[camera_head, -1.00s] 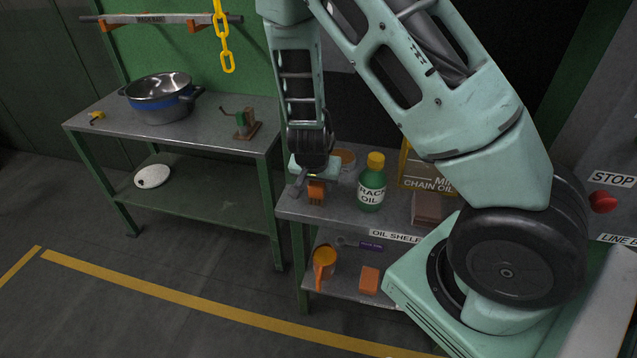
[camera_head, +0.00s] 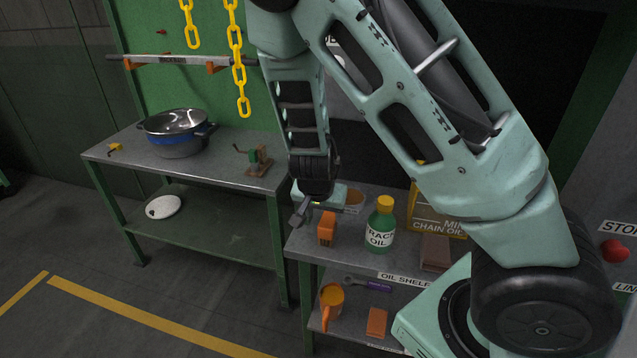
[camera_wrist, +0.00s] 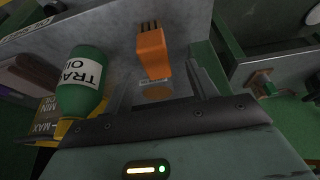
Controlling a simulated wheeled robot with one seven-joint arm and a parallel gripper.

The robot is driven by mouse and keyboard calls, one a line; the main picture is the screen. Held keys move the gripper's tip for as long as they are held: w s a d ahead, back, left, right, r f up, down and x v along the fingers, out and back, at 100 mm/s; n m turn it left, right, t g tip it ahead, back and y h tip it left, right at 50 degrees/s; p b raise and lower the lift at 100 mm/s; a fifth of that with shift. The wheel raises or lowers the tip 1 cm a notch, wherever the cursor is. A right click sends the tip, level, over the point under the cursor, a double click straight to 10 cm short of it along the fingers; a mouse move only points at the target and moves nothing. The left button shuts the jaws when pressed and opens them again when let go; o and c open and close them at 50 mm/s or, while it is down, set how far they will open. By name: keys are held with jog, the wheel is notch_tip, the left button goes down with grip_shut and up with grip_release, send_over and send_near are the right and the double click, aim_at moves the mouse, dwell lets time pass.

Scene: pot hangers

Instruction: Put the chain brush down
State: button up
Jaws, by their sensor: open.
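The chain brush (camera_head: 327,230), an orange block, stands on the top board of the oil shelf (camera_head: 303,240), near its left end. In the wrist view the brush (camera_wrist: 154,54) shows dark bristles at one end and lies ahead of my gripper (camera_wrist: 160,80), with the fingers spread to either side. My gripper (camera_head: 302,211) is open and empty, just behind and left of the brush in the head view. I see no finger touching it.
A green oil bottle (camera_head: 381,225) stands just right of the brush, with a yellow chain oil can (camera_head: 425,208) and a brown block (camera_head: 435,252) beyond. A workbench with a steel pot (camera_head: 176,135) stands left. Yellow chains (camera_head: 238,75) hang above.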

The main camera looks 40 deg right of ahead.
jog(key=p+v, duration=0.4)
jog(key=v, duration=0.6)
jog(key=s+a+r+n+g+y, duration=0.1)
jog(key=s+a+r+n+y, duration=0.15)
jog(key=s+a+n, duration=0.4)
jog(key=s+a+r+n+g+y, duration=0.2)
jog(key=s+a+y, duration=0.15)
jog(key=a, duration=0.55)
jog(key=s+a+r+n+h, duration=0.1)
jog(key=s+a+r+n, duration=0.2)
jog(key=s+r+n, duration=0.4)
jog(key=s+n, duration=0.2)
jog(key=s, duration=0.2)
jog(key=shift+a+r+n+h, duration=0.25)
jog(key=shift+a+n+h, duration=0.05)
jog(key=shift+n+h, duration=0.1)
jog(key=shift+f, duration=0.1)
